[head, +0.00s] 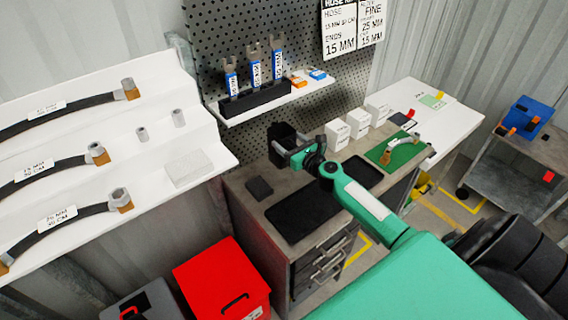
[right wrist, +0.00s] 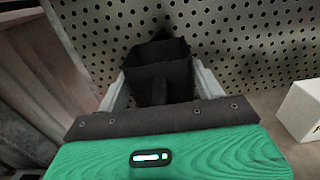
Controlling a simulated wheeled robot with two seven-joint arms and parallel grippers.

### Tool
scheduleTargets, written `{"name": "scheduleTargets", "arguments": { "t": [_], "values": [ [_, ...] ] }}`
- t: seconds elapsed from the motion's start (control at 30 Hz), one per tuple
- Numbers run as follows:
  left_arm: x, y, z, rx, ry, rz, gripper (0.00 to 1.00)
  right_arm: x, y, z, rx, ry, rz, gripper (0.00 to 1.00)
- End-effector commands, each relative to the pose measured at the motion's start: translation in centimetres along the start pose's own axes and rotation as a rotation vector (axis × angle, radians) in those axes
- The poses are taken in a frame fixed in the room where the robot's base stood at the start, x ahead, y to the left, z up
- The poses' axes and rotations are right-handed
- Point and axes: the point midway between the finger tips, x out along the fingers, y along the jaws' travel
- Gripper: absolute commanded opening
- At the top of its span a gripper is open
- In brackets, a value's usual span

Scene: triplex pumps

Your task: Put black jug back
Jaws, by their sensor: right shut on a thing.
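The black jug (head: 282,143) is upright or nearly so at the back left of the grey workbench (head: 240,187), in front of the pegboard. My right gripper (head: 297,150) reaches in from the lower right and is shut on it. In the right wrist view the jug (right wrist: 157,62) sits between the two grey fingers of the gripper (right wrist: 160,90), its open top facing away. I cannot tell whether its base touches the bench. My left gripper is not in view.
A black mat (head: 300,215) and a small dark block (head: 259,188) lie on the bench. White boxes (head: 337,134) stand right of the jug, near a green mat (head: 396,150). A shelf with blue-labelled wrenches (head: 255,75) hangs above. A red box (head: 222,282) stands below left.

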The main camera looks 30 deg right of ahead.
Motion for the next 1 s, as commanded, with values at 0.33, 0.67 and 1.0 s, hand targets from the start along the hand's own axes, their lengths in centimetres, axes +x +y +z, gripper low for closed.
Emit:
{"name": "scheduleTargets", "arguments": {
  "t": [0.33, 0.67, 1.0],
  "values": [
    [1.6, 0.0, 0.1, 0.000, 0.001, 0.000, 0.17, 0.1, 0.0, -3.5, 0.002, -0.001, -0.001, 0.19],
    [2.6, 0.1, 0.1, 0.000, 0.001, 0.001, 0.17, 0.1, 0.0, -7.0, 0.002, -0.002, -0.001, 0.19],
    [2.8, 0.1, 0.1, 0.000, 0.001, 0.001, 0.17, 0.1, 0.0, -7.4, 0.000, -0.001, 0.000, 0.19]
  ]
}}
